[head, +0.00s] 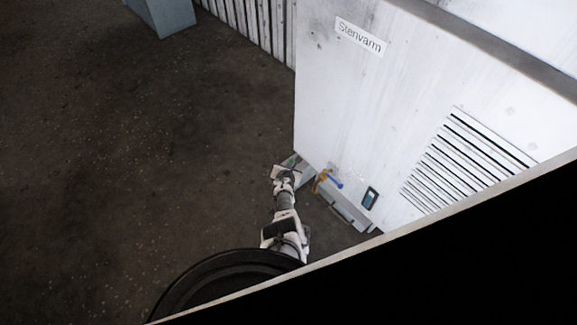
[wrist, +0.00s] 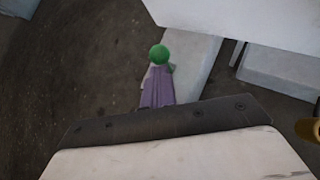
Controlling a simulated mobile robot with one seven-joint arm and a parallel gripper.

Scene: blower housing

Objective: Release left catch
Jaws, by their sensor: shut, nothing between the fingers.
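A green ball knob (wrist: 159,54), which looks like the end of the left catch, shows in the wrist view beside a pale grey ledge. My gripper (wrist: 158,72) is shut and empty, its fingertips right at the near side of the knob. I cannot tell whether they touch it. The catch's lever is mostly hidden behind the fingers. In the head view my gripper (head: 291,169) is by the lower left corner of the white housing (head: 350,110). A small green spot there is the knob (head: 290,160), partly hidden by my gripper.
An orange part (head: 321,181) and a blue handle (head: 335,182) are right of my gripper, low on the housing. A brass-coloured cylinder (wrist: 309,128) is at the wrist view's right edge. A dark panel (head: 370,197) and a vent (head: 460,165) are farther right.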

